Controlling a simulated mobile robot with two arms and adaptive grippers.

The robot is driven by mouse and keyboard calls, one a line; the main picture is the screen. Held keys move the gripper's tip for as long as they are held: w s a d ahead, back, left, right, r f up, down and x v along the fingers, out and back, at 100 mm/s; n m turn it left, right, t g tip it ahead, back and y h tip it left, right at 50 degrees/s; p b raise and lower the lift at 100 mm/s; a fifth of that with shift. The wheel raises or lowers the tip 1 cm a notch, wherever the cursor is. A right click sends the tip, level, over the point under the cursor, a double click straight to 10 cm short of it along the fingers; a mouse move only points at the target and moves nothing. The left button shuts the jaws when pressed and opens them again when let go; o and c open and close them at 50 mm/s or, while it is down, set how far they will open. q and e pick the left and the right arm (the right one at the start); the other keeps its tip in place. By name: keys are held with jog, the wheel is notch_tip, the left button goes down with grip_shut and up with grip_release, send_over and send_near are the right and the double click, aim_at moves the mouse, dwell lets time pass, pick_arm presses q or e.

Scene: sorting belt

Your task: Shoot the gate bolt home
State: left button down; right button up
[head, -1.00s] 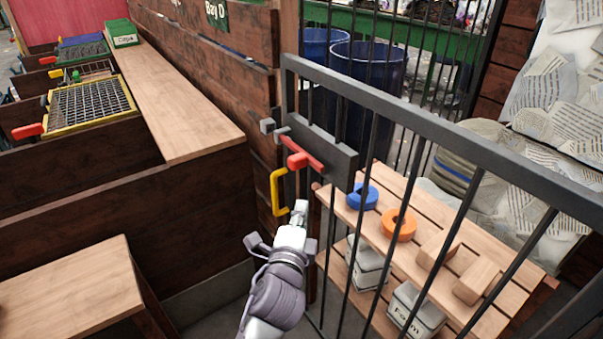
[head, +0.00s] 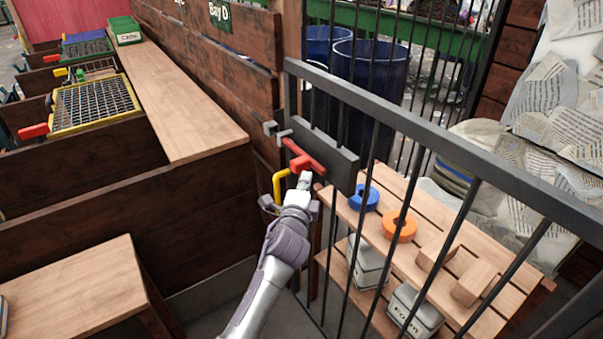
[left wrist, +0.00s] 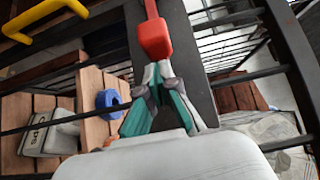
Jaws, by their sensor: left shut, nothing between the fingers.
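The gate bolt (head: 313,163) is a red bar with a red block-shaped knob (head: 302,164) on the dark plate (head: 333,158) of the barred gate (head: 390,122). A small grey block (head: 270,128) sits on the wooden post side, just left of the bolt's end. My left gripper (head: 305,178) is shut and empty, just below the knob. In the left wrist view the fingertips (left wrist: 158,72) are together right at the near edge of the red knob (left wrist: 155,38). I cannot tell whether they touch it. My right gripper is out of view.
A yellow handle (head: 278,188) stands just left of my gripper. Behind the bars, a slatted bench (head: 455,225) holds a blue ring (head: 364,198), an orange ring (head: 399,227) and wooden blocks. A wooden counter (head: 185,110) lies left. Blue barrels (head: 368,75) stand behind.

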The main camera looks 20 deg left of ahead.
pick_arm(q)
jog(key=shift+w+a, duration=0.45)
jog(key=shift+a, duration=0.3)
jog(key=shift+w, duration=0.1)
jog(key=w+a, duration=0.3)
jog(key=a, duration=0.2)
jog(key=shift+w+r, duration=0.2)
jog(key=shift+w, duration=0.2)
jog(key=shift+a, duration=0.1)
